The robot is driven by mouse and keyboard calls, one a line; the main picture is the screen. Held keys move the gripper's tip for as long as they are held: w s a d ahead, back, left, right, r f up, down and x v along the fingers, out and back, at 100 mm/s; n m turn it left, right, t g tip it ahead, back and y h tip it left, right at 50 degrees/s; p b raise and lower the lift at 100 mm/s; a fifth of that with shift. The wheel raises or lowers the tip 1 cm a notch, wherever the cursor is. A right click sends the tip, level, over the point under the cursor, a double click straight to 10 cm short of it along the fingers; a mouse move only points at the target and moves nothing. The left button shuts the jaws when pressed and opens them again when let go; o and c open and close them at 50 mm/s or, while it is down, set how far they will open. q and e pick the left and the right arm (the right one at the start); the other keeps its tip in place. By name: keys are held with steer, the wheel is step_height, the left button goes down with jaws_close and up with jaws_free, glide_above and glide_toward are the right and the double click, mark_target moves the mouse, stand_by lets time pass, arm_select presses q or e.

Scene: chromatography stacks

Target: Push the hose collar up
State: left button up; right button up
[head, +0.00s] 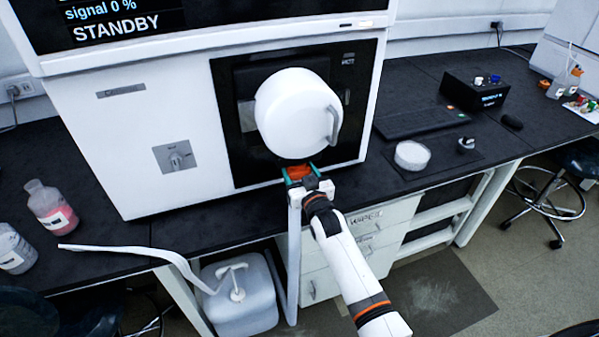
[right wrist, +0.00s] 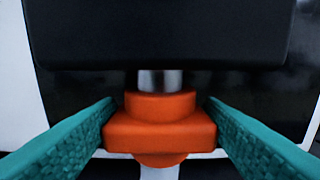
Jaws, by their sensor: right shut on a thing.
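The orange hose collar (right wrist: 160,122) is between the teal fingers of my right gripper (right wrist: 160,130), which press on its two sides. Above the collar a short metal stub (right wrist: 160,80) shows under a black block (right wrist: 160,35), with a gap between block and collar. The white hose (right wrist: 160,172) comes out below the collar. In the head view the collar (head: 298,172) and my right gripper (head: 301,176) are at the lower front of the instrument, and the hose (head: 293,255) hangs down past the bench edge. My left gripper is out of view.
The white instrument (head: 130,135) stands on the black bench. A white rounded vessel (head: 290,110) with a handle is just above the collar. Bottles (head: 50,205) stand at left. A jug (head: 240,300) is on the floor below. A keyboard (head: 420,121) and a white dish (head: 412,154) are right.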

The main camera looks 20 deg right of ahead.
steer(key=o, duration=1.4)
steer(key=shift+r, duration=0.3)
steer(key=shift+f, duration=0.1)
steer(key=shift+s+f, duration=0.1)
steer(key=shift+s, duration=0.2)
steer(key=s, duration=1.1)
steer(key=shift+s+d, duration=0.2)
